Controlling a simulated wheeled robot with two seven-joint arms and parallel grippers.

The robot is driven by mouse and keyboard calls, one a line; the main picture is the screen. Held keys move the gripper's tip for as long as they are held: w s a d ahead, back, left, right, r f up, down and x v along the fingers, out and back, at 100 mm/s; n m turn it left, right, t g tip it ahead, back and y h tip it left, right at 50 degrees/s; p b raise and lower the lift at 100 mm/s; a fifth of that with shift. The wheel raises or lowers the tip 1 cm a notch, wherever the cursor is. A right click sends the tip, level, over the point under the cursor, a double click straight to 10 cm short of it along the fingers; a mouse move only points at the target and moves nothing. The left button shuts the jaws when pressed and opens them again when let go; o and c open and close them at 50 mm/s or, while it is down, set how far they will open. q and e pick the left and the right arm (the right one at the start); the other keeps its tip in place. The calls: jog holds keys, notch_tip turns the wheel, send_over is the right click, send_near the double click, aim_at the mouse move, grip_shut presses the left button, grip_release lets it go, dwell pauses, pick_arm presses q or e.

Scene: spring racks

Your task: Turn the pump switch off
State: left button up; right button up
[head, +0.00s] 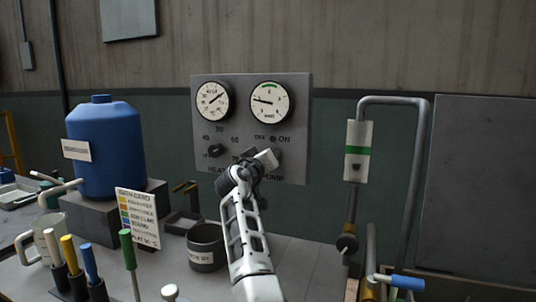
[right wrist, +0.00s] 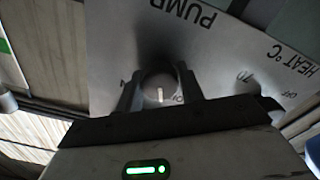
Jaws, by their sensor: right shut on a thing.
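The grey control panel (head: 300,110) stands upright with a HEAT side on the left and a PUMP side on the right. OFF and ON are printed above the pump switch. In the right wrist view the pump switch (right wrist: 158,86) is a round grey knob with a short white mark, seen upside down. My right gripper (right wrist: 160,92) has its two fingers on either side of this knob, shut on it. In the head view my right gripper (head: 266,159) covers the knob, so its setting cannot be read clearly. My left gripper is not in view.
Two round gauges sit above the switches. The black heat knob (head: 215,150) is close on the left. A blue tank (head: 104,148), a dark cup (head: 205,246) and coloured-handled tools stand left on the bench. A bent pipe (head: 395,100) stands at right.

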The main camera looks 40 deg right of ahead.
jog(key=shift+n, duration=0.5)
jog(key=shift+f+n+p, duration=0.1)
jog(key=shift+n+p, duration=0.2)
jog(key=shift+n, duration=0.1)
jog(key=o, duration=1)
jog(key=shift+a, duration=0.1)
